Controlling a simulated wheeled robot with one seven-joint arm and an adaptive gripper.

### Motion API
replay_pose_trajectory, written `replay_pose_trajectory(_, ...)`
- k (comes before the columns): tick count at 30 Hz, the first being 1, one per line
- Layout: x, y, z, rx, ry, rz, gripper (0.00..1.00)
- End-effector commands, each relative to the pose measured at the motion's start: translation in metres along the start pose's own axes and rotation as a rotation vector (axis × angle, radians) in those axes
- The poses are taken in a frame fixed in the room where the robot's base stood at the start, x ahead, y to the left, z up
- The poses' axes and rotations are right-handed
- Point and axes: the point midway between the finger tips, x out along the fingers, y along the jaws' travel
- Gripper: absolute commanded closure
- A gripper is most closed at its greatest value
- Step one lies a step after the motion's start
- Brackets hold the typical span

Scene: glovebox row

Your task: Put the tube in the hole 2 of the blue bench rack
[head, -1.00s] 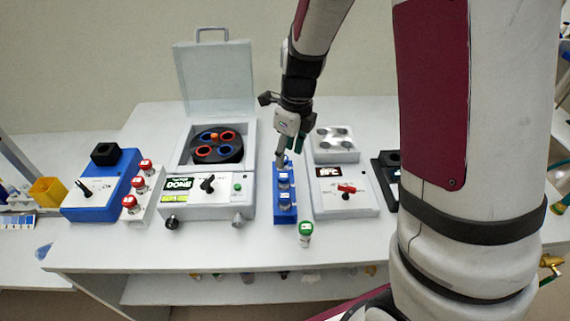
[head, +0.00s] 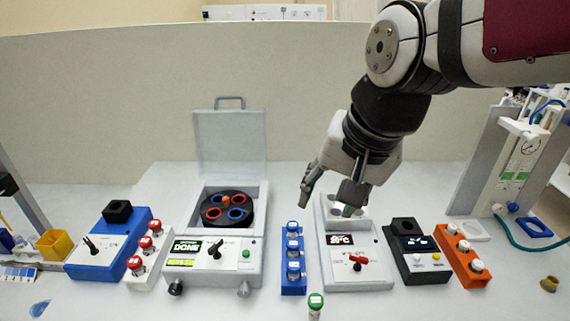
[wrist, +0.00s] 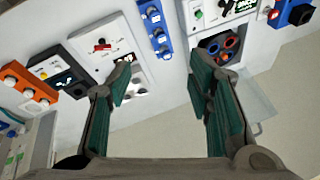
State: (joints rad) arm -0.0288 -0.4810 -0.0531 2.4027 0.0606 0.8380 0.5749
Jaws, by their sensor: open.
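The blue bench rack (head: 301,287) stands on the bench between the centrifuge and the heater block. Pale-capped tubes (head: 293,247) stand in a row in its holes. I cannot read the hole numbers. A green-capped tube (head: 315,302) stands apart in front of the rack, near the bench's front edge. My gripper (head: 326,195) is open and empty, above and behind the rack, near the heater block. In the wrist view my gripper (wrist: 160,68) has its fingers wide apart with nothing between them. The blue rack (wrist: 155,30) shows beyond the fingers there.
The open-lidded centrifuge (head: 215,265) is left of the rack, with red-capped tubes (head: 146,244) and a blue device (head: 110,245) farther left. The heater block (head: 350,270), a black device (head: 415,260) and an orange rack (head: 463,258) are to the right.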

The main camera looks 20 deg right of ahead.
Motion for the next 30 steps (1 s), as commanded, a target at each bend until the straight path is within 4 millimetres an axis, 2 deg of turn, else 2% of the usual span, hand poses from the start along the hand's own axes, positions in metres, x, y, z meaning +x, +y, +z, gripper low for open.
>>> replay_pose_trajectory(1, -0.011, 0.006, 0.008, -0.118, 0.030, -0.008, 0.53)
replay_pose_trajectory(4, -0.025, 0.016, 0.021, -0.348, 0.073, -0.002, 0.53)
replay_pose_trajectory(10, -0.037, 0.029, 0.036, -0.607, 0.119, 0.021, 0.53)
replay_pose_trajectory(30, -0.038, 0.030, 0.038, -0.645, 0.123, 0.025, 0.53)
